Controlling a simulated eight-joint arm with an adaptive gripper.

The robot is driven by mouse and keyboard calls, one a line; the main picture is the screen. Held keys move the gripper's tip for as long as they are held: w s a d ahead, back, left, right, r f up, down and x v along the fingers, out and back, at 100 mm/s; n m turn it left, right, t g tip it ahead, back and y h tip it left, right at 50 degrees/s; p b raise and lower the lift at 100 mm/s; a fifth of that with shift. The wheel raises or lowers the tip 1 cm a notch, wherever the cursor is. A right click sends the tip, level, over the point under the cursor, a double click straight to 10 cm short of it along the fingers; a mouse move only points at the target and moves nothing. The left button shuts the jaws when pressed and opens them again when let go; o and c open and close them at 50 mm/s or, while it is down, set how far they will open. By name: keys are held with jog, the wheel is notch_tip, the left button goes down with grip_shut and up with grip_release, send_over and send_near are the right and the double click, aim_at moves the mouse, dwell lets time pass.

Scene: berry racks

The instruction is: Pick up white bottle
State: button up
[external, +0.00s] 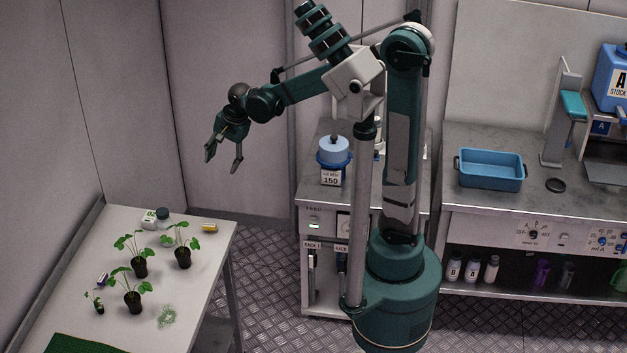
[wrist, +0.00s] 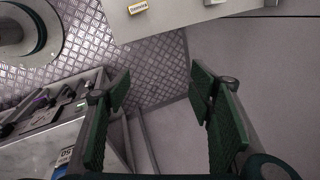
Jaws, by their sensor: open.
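Several small bottles stand on the shelf under the right bench in the external view. They include a plain whitish bottle with a dark cap (external: 491,270) and two pale labelled bottles, one at the left end (external: 454,268) and one beside it (external: 472,270). Which one is meant by the white bottle I cannot tell. My gripper (external: 222,161) is raised in the air above and right of the plant table, far from that shelf. Its fingers are spread and empty. In the wrist view my gripper (wrist: 160,80) is open over bare floor and wall, with no bottle between the fingers.
The plant table (external: 215,240) holds potted plants, a yellow box (external: 209,228), a white box (external: 149,219) and a dark-capped jar (external: 163,214). The middle bench carries a blue-lidded pot (external: 334,150). A blue tray (external: 490,168) sits on the right bench.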

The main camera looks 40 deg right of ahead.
aim_at(161, 211)
jog(key=a+f+m+g+p, duration=0.1)
jog(key=a+f+m+p, duration=0.1)
jog(key=a, duration=0.6)
jog(key=a+f+m+g+p, duration=0.1)
jog(key=a+f+m+p, duration=0.1)
jog(key=a+f, duration=0.3)
jog(key=a+f+m+p, duration=0.2)
jog(key=a+f+m, duration=0.1)
jog(key=a, duration=1)
jog(key=shift+f+g+p, duration=0.25)
jog(key=shift+g+p, duration=0.1)
jog(key=shift+g, duration=0.05)
jog(key=shift+s+a+f+m, duration=0.1)
jog(key=shift+a+f+m, duration=0.05)
jog(key=shift+m, duration=0.15)
jog(key=shift+a+f, duration=0.15)
jog(key=shift+f, duration=1.15)
jog(key=shift+f, duration=0.1)
jog(key=shift+a+f, duration=0.15)
jog(key=shift+f, duration=2.35)
jog(key=c, duration=1.2)
